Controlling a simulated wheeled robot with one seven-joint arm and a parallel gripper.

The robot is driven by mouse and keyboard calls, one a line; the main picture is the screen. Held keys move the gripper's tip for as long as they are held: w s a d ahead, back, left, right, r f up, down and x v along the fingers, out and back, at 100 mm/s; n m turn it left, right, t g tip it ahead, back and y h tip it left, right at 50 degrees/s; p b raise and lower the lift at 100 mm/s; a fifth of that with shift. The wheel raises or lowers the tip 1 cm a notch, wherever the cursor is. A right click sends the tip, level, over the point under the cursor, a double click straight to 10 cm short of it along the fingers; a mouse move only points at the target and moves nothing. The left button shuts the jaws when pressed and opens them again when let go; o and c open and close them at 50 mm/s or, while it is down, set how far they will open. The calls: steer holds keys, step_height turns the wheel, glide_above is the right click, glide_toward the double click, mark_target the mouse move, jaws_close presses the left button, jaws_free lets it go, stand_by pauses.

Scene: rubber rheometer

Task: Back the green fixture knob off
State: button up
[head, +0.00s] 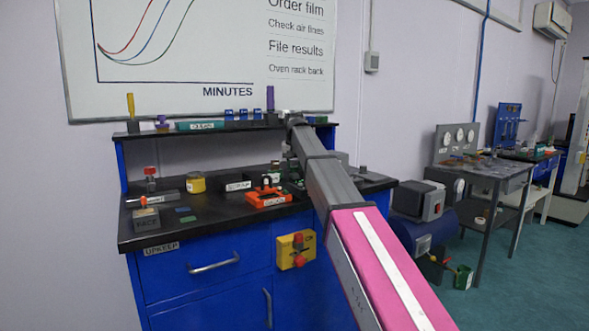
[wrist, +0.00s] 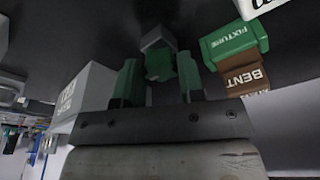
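In the wrist view, the green knob (wrist: 160,64) sits on a small grey block (wrist: 158,38), ahead of my gripper. My gripper (wrist: 158,68) is open. Its two fingers stand one on each side of the knob's near side, with a dark gap visible beside the left finger. I cannot tell whether the right finger touches the knob. A green block labelled FIXTURE (wrist: 235,42) is just right of the knob. In the head view, my arm crosses the right part of the black bench (head: 222,221), and I cannot make out the knob or my fingers there.
A brown block labelled BENT (wrist: 241,79) is close to my right finger. A pale labelled box (wrist: 85,92) is left of my fingers. On the bench are an orange-red fixture (head: 269,198), a yellow jar (head: 196,183) and a raised back shelf (head: 222,129).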

steer(key=n, duration=0.4)
steer(key=shift+d+y, duration=0.15)
steer(key=shift+y, duration=0.25)
steer(key=shift+n, duration=0.3)
steer(key=n, duration=0.4)
steer(key=shift+w+n+g+y, duration=0.1)
steer(key=shift+n+g+y, duration=0.2)
steer(key=shift+g, duration=0.1)
steer(key=n, duration=0.4)
steer(key=shift+w+d+n+g+y, duration=0.1)
steer(key=shift+n+g+y, duration=0.2)
steer(key=shift+g, duration=0.1)
